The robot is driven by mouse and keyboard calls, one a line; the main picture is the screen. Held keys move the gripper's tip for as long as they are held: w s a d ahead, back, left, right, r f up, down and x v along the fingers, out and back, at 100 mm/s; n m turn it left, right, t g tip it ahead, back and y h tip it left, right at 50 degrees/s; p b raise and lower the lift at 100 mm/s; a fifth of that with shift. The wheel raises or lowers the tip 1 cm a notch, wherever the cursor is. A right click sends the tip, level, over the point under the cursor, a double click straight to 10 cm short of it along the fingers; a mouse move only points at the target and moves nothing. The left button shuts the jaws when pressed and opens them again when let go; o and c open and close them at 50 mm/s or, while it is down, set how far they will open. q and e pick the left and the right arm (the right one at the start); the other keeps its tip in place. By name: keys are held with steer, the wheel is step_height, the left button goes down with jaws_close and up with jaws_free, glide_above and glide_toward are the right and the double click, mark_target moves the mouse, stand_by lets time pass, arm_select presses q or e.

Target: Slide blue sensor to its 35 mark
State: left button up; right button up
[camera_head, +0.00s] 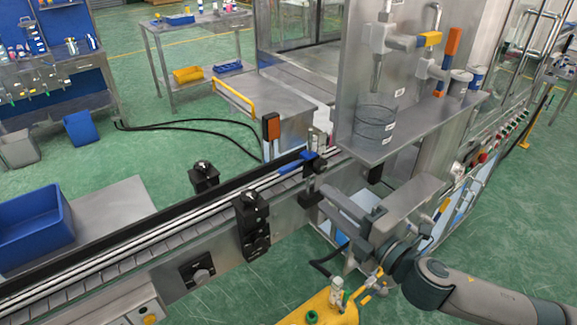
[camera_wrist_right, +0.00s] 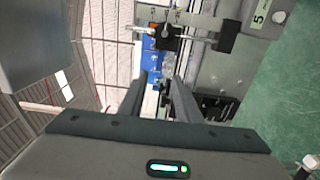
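A small blue block (camera_head: 309,155), which looks like the blue sensor, sits on a post at the right end of the conveyor rail. A blue strip (camera_head: 289,166) lies along the rail to its left. My right gripper (camera_head: 338,197) is just below and right of the post. In the right wrist view blue parts (camera_wrist_right: 150,50) show beyond the fingertips (camera_wrist_right: 160,82), beside a black clamp (camera_wrist_right: 168,37). The fingers are apart with a gap between them; I see nothing clearly held. No 35 mark is readable. My left gripper is not in view.
The conveyor (camera_head: 140,243) runs from lower left to the machine, with black brackets (camera_head: 252,222) on its side. A steel machine shelf (camera_head: 420,125) stands above right of my gripper. A yellow unit (camera_head: 322,310) is at the bottom. Green floor is open at right.

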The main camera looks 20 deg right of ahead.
mark_target(290, 170)
steer(key=p+x, duration=0.4)
steer(key=x, duration=0.9)
steer(key=shift+w+r+p, duration=0.1)
steer(key=shift+w+p, duration=0.2)
steer(key=shift+x, duration=0.8)
steer(key=shift+s, duration=0.1)
jaws_close()
